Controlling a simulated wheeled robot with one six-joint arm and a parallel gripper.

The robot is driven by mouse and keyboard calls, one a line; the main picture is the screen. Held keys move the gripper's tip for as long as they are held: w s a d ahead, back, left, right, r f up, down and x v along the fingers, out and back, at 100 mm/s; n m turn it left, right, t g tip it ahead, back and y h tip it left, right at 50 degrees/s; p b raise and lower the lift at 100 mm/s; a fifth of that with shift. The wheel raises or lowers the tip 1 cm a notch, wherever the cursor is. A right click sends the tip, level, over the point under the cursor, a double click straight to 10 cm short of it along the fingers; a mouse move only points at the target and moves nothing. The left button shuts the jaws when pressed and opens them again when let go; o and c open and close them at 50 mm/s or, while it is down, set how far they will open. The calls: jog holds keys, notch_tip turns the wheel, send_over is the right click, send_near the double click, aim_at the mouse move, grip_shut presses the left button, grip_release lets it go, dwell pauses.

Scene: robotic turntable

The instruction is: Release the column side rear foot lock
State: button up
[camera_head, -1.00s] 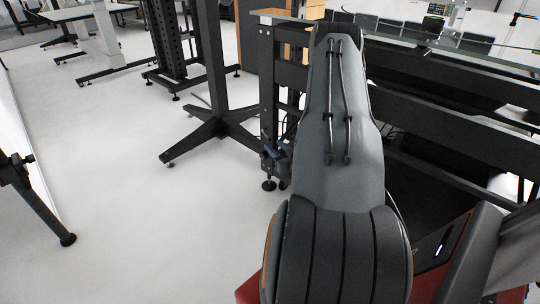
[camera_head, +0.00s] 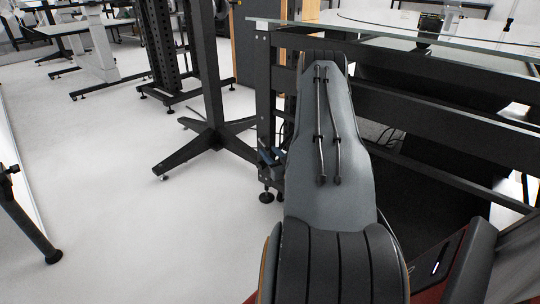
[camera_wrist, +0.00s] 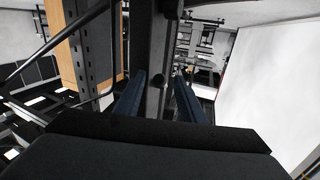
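My gripper (camera_wrist: 160,98) shows in the wrist view as two blue fingers set apart, with a grey post (camera_wrist: 155,45) behind the gap. A small dark knob (camera_wrist: 158,81) on that post appears between the fingers; I cannot tell whether it is the foot lock. My arm hides part of this area. No lock is clearly identifiable, and contact cannot be judged.
A black stand (camera_head: 208,140) with splayed feet is just left of the frame. Dark frame rails (camera_head: 450,110) run to the right behind my arm. A black tripod leg (camera_head: 28,225) is at the far left. The pale floor (camera_head: 110,200) between is clear.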

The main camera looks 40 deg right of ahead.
grip_shut()
jog(key=p, duration=0.2)
jog(key=r+g+p, duration=0.1)
jog(key=p, duration=0.1)
jog(key=shift+s+r, duration=0.2)
jog(key=shift+r, duration=0.05)
jog(key=shift+s+r+n+g+y+p, duration=0.15)
jog(key=shift+n+g+y+p, duration=0.25)
jog(key=shift+g+p, duration=0.5)
jog(key=shift+p, duration=0.3)
grip_release()
